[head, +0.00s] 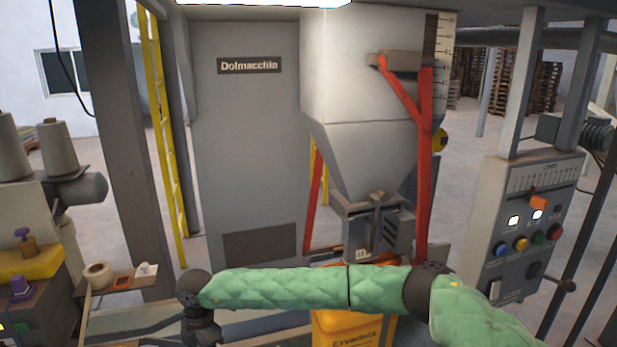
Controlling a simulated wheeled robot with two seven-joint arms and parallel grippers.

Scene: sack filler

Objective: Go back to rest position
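My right arm, in a green padded sleeve, comes in from the lower right of the head view. Its forearm lies across the picture, in front of the sack filler (365,90), and ends in a dark wrist at the lower left. The wrist bends down to the bottom edge, and no fingers show there. My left arm and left gripper are not in view. A yellow sack (345,328) with printed lettering is below the filler's spout, partly hidden behind my forearm.
A control panel (522,230) with coloured buttons and a lever stands at the right. A small shelf (125,282) with a tape roll (99,275) is at the left, near my wrist. Thread cones (58,144) stand on a machine at the far left. Upright posts flank the filler.

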